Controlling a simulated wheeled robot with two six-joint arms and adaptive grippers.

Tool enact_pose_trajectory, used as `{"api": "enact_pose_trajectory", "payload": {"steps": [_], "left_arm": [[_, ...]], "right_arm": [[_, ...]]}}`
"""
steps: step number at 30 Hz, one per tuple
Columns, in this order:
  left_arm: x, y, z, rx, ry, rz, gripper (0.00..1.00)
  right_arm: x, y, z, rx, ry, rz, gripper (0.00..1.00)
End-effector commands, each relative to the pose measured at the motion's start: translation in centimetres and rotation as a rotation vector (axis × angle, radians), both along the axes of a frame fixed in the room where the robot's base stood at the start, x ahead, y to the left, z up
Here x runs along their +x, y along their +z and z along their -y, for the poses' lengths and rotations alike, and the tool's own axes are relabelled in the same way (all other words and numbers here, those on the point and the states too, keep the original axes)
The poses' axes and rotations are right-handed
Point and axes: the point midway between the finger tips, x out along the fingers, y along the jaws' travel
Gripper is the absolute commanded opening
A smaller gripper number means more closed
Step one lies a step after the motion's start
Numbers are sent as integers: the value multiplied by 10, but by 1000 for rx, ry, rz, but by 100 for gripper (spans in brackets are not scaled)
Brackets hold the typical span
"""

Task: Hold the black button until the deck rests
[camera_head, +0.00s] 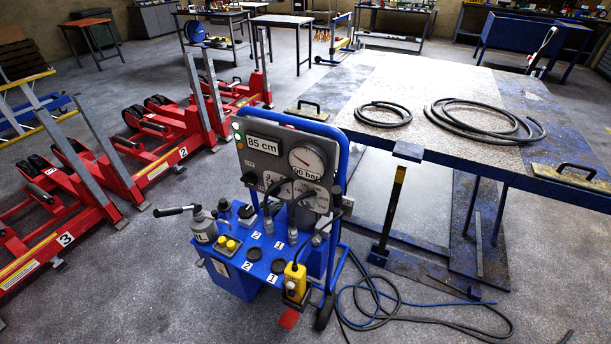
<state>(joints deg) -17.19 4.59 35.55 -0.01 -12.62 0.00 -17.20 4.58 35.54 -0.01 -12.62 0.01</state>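A blue hydraulic cart (240,275) stands in the centre foreground with a display panel (285,160) reading "85 cm" and a round pressure gauge (308,160). On its top are black round knobs or buttons, one (254,254) near a "2" label and one (278,266) near a "1" label. A yellow hand control (295,277) stands at the cart's front right; any button on it is too small to tell. The deck (440,82), a worn grey and blue platform, is raised level above the floor at right. Neither gripper is in view.
Two coiled black hoses (483,118) lie on the deck. A black and yellow post (392,205) stands under its near edge. Loose hoses (400,318) trail on the floor right of the cart. Red trolley jacks (90,185) line the left. The near left floor is clear.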

Motion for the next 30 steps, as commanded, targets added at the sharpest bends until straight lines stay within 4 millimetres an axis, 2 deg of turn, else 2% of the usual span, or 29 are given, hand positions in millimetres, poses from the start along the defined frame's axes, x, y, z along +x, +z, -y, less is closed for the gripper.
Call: {"api": "enact_pose_trajectory", "payload": {"steps": [5,12,15,30], "left_arm": [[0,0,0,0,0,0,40],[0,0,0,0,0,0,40],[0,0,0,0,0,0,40],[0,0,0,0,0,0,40]], "right_arm": [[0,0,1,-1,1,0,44],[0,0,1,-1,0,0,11],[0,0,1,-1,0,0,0],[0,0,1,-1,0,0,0]]}}
